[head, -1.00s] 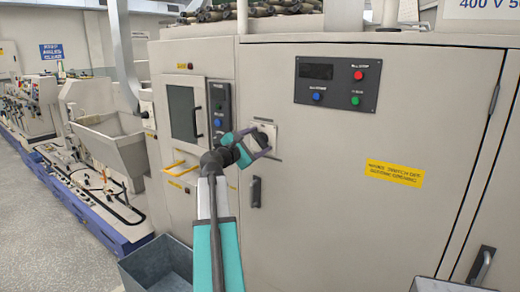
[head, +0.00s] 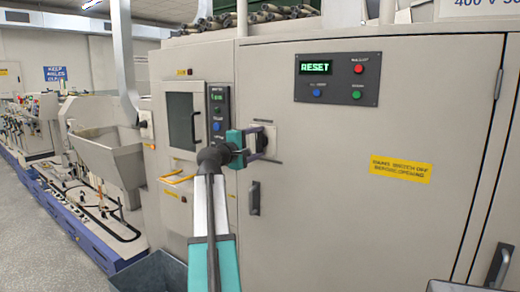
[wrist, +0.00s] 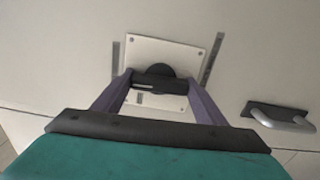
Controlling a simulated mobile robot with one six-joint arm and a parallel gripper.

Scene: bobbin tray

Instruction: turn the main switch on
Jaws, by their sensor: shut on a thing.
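The main switch is a black rotary knob with a bar-shaped handle (wrist: 152,72) on a pale plate (wrist: 187,54) screwed to the cabinet door. My gripper (head: 264,143) is at the plate in the head view, with its fingers pointing into the door. In the wrist view, the two purple-grey fingers of my gripper (wrist: 156,84) are shut on the two ends of the bar. The bar lies across the wrist picture, while the plate behind looks tilted against it. In the head view the gripper hides most of the knob.
The panel display (head: 316,68) above right is lit with green RESET, beside red, green and blue buttons. A door handle (head: 254,198) sits just below the switch. A yellow label (head: 401,172) is to the right. A grey bin (head: 150,275) stands below left.

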